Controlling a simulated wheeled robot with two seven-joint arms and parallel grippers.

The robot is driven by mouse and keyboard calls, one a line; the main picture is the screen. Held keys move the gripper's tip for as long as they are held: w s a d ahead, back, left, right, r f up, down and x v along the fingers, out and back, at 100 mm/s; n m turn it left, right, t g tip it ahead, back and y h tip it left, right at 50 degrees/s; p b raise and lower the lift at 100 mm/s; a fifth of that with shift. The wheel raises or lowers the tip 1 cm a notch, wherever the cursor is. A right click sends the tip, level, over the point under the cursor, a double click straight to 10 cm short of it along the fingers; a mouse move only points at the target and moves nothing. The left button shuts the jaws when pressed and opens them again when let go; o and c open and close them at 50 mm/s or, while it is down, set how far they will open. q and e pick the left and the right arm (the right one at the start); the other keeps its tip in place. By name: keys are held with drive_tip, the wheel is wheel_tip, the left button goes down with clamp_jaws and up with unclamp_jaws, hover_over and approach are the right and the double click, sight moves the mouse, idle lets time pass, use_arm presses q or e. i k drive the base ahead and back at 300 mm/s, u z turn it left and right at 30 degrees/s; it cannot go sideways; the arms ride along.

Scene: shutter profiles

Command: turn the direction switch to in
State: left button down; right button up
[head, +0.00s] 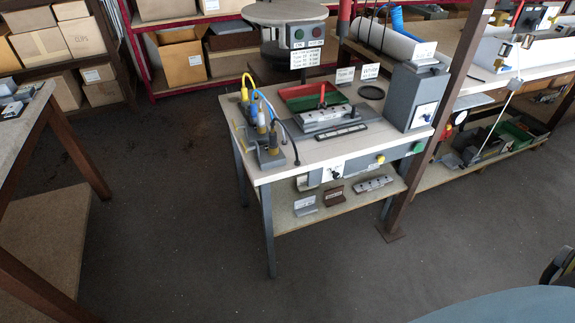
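A work table (225,105) with a light top stands in the middle of the head view. A black rotary knob (336,174) on a white plate sits on its front edge, left of a yellow button (380,158) and a green button (418,147). A grey box (405,85) on the table's right end carries another small dark knob (427,116) on a white plate. The lettering is too small to read, so I cannot tell which knob is the direction switch or which way it points. Neither gripper is in view.
A metal fixture (325,115) and a red and green tray (313,98) stand on the table, with upright tools (262,125) at its left. A brown post (428,150) stands at the table's right front corner. The floor in front (345,275) is clear.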

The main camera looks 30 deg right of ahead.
sight(336, 175)
drive_tip(key=z, duration=0.05)
drive_tip(key=i, duration=0.9)
drive_tip(key=z, duration=0.45)
